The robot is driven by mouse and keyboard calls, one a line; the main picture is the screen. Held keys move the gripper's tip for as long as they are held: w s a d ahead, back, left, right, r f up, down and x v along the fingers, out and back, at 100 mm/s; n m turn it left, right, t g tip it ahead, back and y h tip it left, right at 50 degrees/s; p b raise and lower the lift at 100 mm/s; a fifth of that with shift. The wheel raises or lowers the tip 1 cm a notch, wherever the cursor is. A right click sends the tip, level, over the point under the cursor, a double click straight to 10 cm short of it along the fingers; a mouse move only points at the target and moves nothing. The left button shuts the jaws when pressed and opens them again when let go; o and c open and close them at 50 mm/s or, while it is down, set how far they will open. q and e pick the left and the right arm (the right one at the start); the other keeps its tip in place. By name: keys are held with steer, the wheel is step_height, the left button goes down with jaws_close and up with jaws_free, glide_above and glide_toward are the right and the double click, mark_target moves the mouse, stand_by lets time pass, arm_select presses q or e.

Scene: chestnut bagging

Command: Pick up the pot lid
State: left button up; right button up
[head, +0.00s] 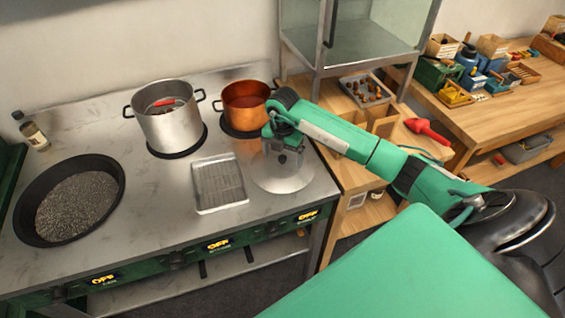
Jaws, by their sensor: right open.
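The pot lid (284,180) is a round, pale metal disc lying on the steel stove top, to the right of the wire-rack tray. My right gripper (284,166) is directly above the lid, pointing down, with its jaws open. The gripper covers the lid's middle, so its knob is hidden and I cannot tell whether the fingers touch it. My left gripper is out of view.
A steel tray with a wire rack (218,208) lies just left of the lid. A copper pot (240,122) stands behind the gripper. A wide black pan (24,215) of dark grains is at the left. A wooden bench (345,170) adjoins the stove's right edge.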

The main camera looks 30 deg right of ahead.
steer(key=shift+f, duration=0.45)
steer(key=shift+c, duration=0.4)
jaws_close()
